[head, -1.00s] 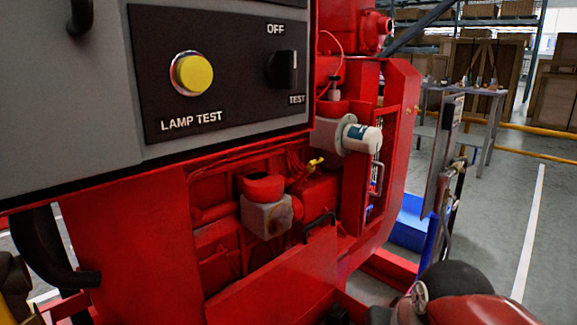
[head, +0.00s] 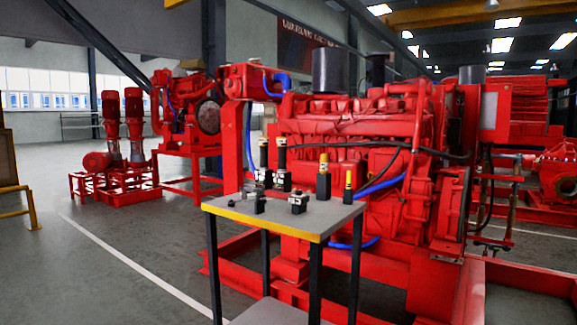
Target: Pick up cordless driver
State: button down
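A small grey-topped table with a yellow front edge (head: 262,225) stands in the middle of the head view. Several small tools stand on it. At its left back are two upright dark tools with light bands, a left one (head: 264,155) and a right one (head: 282,156). Toward the right are two tools with yellow tops, a taller one (head: 323,165) and a shorter one (head: 348,184). Two low dark pieces lie nearer the front edge, one on the left (head: 257,203) and one in the middle (head: 298,204). I cannot tell which is the cordless driver. My gripper is not in view.
A large red diesel engine (head: 350,125) on a red frame stands close behind the table. Red pumps (head: 125,135) stand at the far left. A red base frame (head: 450,290) fills the lower right. The grey floor (head: 80,270) at left is clear.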

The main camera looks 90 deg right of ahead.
aim_at(282, 142)
jog(key=z, duration=3.1)
jog(key=u, duration=3.3)
jog(key=z, duration=3.35)
